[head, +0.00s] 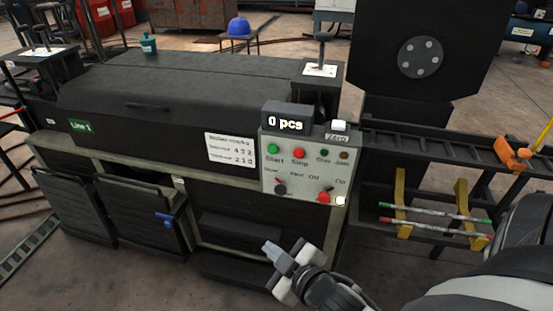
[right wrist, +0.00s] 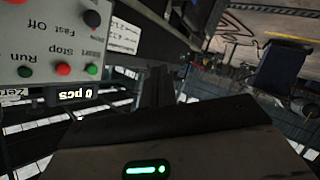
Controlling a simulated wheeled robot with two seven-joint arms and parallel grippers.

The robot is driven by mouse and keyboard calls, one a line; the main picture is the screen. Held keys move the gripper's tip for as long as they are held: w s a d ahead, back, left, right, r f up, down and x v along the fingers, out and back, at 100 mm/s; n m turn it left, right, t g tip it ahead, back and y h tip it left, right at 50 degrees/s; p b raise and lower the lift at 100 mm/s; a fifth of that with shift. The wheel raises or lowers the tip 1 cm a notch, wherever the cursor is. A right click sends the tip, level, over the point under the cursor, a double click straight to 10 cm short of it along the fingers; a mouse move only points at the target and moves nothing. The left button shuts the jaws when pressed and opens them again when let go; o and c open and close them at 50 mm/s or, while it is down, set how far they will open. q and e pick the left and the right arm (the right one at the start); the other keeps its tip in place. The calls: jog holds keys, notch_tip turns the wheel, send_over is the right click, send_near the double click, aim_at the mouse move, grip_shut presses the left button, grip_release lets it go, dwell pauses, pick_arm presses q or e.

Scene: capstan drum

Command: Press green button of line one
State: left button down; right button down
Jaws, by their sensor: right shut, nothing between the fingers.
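The machine with the green "Line 1" label (head: 82,126) carries a grey control panel (head: 310,152). The green Start button (head: 273,149) is at the panel's upper left, beside the red Stop button (head: 298,153). In the right wrist view the panel appears turned, with the green button (right wrist: 92,70) and red button (right wrist: 64,69) near the counter. My right gripper (head: 277,258) is shut and empty, below and in front of the panel, apart from the buttons. My left gripper is not in view.
A counter display (head: 287,119) reads "0 pcs" above the panel. A rack with red-and-green-ended rods (head: 430,214) stands right. Open floor lies in front of the machine.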

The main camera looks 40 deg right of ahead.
jog(key=w+d+r+n+t+h, duration=0.1)
jog(key=w+d+r+n+t, duration=0.3)
jog(key=d+n, duration=0.5)
jog(key=shift+w+d+r+n+h, duration=0.4)
jog(key=shift+w+r+n, duration=0.55)
jog(key=shift+w+n, duration=0.05)
send_near(268, 150)
jog(key=w+a, duration=0.3)
jog(key=shift+w+d+f+p, duration=0.1)
jog(key=shift+w+d+p, duration=0.05)
jog(key=shift+w+d, duration=0.65)
jog(key=shift+w+d+p, duration=0.15)
jog(key=shift+w+d, duration=0.5)
jog(key=shift+d, duration=0.35)
